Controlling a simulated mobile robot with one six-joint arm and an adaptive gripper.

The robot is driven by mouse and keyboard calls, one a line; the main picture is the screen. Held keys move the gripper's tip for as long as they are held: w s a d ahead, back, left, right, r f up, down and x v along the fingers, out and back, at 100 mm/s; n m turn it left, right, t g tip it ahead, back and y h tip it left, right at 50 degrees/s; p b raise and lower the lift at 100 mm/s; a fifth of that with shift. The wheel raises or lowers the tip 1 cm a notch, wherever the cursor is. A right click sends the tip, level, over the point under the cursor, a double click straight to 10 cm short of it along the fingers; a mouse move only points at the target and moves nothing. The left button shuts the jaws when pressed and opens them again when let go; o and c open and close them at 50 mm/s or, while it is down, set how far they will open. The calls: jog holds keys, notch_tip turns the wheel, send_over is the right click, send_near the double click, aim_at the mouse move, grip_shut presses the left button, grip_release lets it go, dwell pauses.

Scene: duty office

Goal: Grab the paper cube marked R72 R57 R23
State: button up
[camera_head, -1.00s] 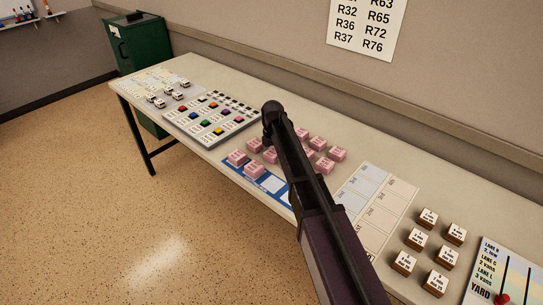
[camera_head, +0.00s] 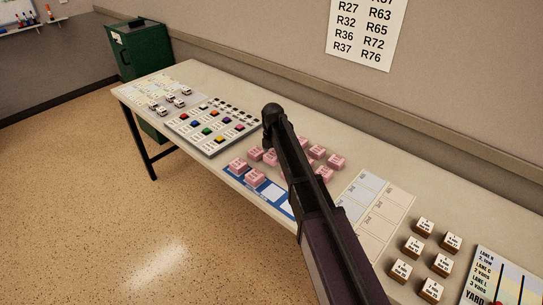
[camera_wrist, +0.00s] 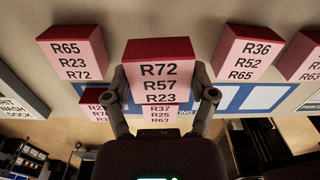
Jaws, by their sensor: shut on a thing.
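The pink paper cube marked R72 R57 R23 (camera_wrist: 160,84) is in the middle of the wrist view, its marked face towards the camera and its top dark red. My gripper (camera_wrist: 161,88) has a finger on each side of it and is shut on it. It looks larger and nearer than the neighbouring cubes; I cannot tell if it is clear of the table. In the head view my arm hides the gripper, and I cannot pick out this cube among the pink cubes (camera_head: 256,177).
In the wrist view, cubes R65 R23 R72 (camera_wrist: 73,60) and R36 R52 R65 (camera_wrist: 248,59) stand on either side. Cube R37 R25 R63 (camera_wrist: 160,113) is partly hidden behind the held one. The table (camera_head: 210,79) also bears a colored-block board (camera_head: 212,126) and white-topped blocks (camera_head: 413,245).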

jog(key=s+d, duration=0.1)
jog(key=s, duration=0.4)
jog(key=s+d+r, duration=0.1)
jog(key=s, duration=0.4)
jog(key=s+d+p, duration=0.1)
jog(key=s, duration=0.4)
jog(key=shift+s+r, duration=0.35)
jog(key=shift+d, duration=0.1)
